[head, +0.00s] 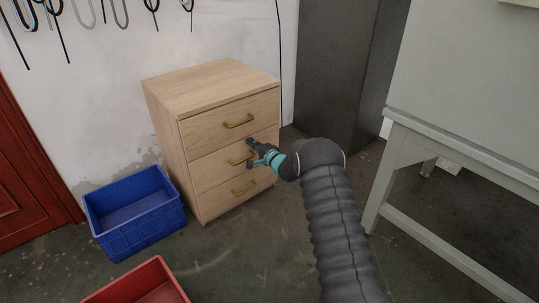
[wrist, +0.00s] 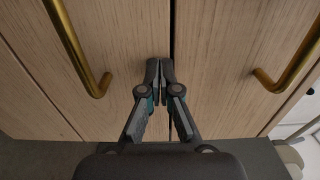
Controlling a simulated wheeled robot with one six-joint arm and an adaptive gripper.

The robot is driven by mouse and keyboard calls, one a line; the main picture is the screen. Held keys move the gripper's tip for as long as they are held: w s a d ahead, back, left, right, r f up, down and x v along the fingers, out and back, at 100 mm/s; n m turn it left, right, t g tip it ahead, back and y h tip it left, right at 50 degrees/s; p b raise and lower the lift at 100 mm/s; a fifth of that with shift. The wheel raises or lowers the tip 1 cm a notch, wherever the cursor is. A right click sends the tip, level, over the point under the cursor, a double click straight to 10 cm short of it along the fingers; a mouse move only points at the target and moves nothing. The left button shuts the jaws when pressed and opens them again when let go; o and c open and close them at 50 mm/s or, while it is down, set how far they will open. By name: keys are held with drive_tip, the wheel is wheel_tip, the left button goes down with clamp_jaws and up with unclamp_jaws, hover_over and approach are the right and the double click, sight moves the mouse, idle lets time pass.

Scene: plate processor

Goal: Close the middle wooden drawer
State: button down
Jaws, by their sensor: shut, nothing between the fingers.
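The light wooden cabinet (head: 165,120) has three stacked drawers with brass handles. The middle drawer (head: 208,172) looks flush or nearly flush with its neighbours in the head view; a small opening cannot be ruled out. My gripper (head: 252,150) is at the middle drawer's front, partly covering its handle (head: 236,160). In the wrist view my gripper (wrist: 160,68) is shut and empty, its tips close to a dark gap between two wooden fronts. Brass handles show on the left (wrist: 78,50) and right (wrist: 290,72). I cannot tell whether the tips touch the wood.
A blue crate (head: 178,217) stands on the floor left of the cabinet, and a red bin (head: 100,298) is in front. A grey table (head: 405,125) is at the right. Dark floor is clear between the cabinet and the table.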

drive_tip(key=w+d+v, duration=0.1)
drive_tip(key=v, duration=1.3)
drive_tip(key=s+d+f+n+g+h+p, duration=0.1)
drive_tip(key=s+d+f+n+g+h, duration=0.5)
drive_tip(key=d+f+h, duration=0.45)
drive_tip(key=s+d+r+n+g+h+p, duration=0.1)
drive_tip(key=s+r+g, duration=0.1)
drive_tip(key=s+r, duration=0.55)
drive_tip(key=s+d+r+n+g+h, duration=0.1)
drive_tip(key=s+d+r+n+g, duration=0.2)
drive_tip(key=s, duration=0.7)
drive_tip(key=s+a+r+t+y+p, duration=0.1)
drive_tip(key=s+a+r, duration=0.1)
drive_tip(key=s+r, duration=1.2)
drive_tip(key=s+a+r+t+p, duration=0.1)
drive_tip(key=s+a+r+p, duration=0.1)
drive_tip(key=s+r, duration=1.2)
drive_tip(key=shift+a+r+y+p, duration=0.35)
drive_tip(key=shift+a+r, duration=0.15)
drive_tip(key=shift+a, duration=0.2)
